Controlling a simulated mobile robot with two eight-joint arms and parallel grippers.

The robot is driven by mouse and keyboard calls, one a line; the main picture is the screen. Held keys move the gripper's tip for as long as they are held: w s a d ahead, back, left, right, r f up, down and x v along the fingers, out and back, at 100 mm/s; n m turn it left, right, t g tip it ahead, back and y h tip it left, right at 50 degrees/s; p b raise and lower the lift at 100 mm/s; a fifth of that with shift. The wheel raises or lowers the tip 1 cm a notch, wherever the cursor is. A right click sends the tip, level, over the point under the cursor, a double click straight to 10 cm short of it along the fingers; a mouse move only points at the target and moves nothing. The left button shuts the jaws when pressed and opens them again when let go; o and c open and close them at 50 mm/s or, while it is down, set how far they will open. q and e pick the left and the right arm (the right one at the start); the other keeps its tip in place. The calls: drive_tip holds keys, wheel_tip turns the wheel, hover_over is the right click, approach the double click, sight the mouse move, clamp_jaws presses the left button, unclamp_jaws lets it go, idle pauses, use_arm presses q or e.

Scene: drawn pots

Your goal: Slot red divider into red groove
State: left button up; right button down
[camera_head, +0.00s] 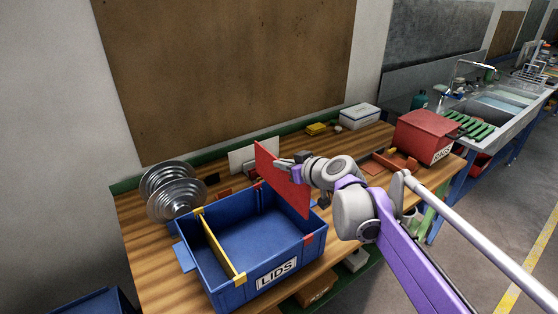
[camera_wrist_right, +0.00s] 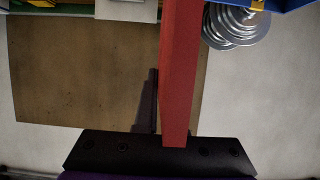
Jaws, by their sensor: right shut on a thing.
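The red divider (camera_head: 288,185) is a flat panel held upright over the right part of the blue LIDS box (camera_head: 235,293). My right gripper (camera_head: 283,163) is shut on its upper edge. In the right wrist view, the divider (camera_wrist_right: 182,75) runs down the picture to the gripper. A red groove mark (camera_head: 308,239) shows on the box's front rim, a little below the divider's near end. A yellow divider (camera_head: 219,245) stands across the box's left part. My left gripper is not in view.
Metal lids (camera_head: 175,192) stand behind the box at the left. A white panel (camera_head: 252,156) stands behind the divider. A red box (camera_head: 424,136) and a white box (camera_head: 359,116) are on the wooden bench (camera_head: 150,270) to the right. The blue box's middle is empty.

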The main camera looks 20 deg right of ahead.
sight(284, 180)
drive_tip(key=shift+s+r, duration=0.1)
drive_tip(key=shift+s, duration=0.1)
drive_tip(key=shift+r+p, duration=0.1)
drive_tip(key=shift+p, duration=0.25)
wheel_tip(284, 180, down, 3)
drive_tip(key=shift+w+f+b, duration=0.1)
drive_tip(key=shift+w+b, duration=0.05)
drive_tip(key=shift+b, duration=0.2)
drive_tip(key=shift+s+f, duration=0.2)
drive_tip(key=shift+f, duration=0.45)
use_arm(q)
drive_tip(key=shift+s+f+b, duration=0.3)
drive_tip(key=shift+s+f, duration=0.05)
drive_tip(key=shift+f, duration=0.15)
use_arm(e)
drive_tip(key=shift+w+f, duration=0.1)
drive_tip(key=shift+f, duration=0.65)
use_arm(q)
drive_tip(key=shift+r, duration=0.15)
use_arm(e)
drive_tip(key=shift+r, duration=0.1)
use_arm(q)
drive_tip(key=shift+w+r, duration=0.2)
